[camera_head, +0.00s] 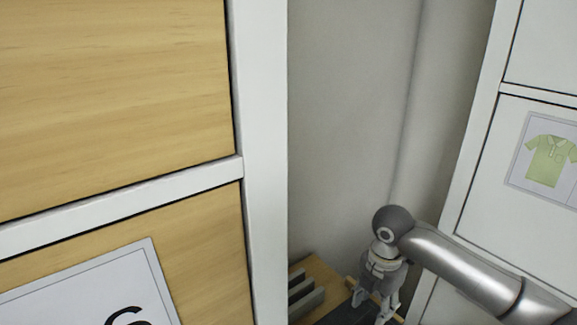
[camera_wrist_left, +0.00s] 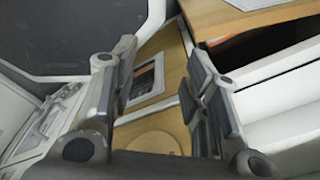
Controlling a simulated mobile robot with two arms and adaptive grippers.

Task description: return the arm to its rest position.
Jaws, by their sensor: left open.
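My left gripper (camera_wrist_left: 163,78) is open in the left wrist view, its two dark-padded fingers apart with nothing between them. Behind the gap is a wooden front with a framed label card (camera_wrist_left: 146,82) and a round wooden disc (camera_wrist_left: 154,143). My left arm does not show in the head view. My right arm comes in from the right in the head view, and its gripper (camera_head: 373,302) points down low in the picture. Its fingers look apart, and I see nothing held in them.
A wooden cabinet front (camera_head: 110,90) with a white frame (camera_head: 258,150) fills the left. White panels (camera_head: 490,180) with a green shirt picture (camera_head: 549,160) stand at right. A wooden holder with grey dividers (camera_head: 305,293) is low between them. The wall (camera_head: 345,120) between is bare.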

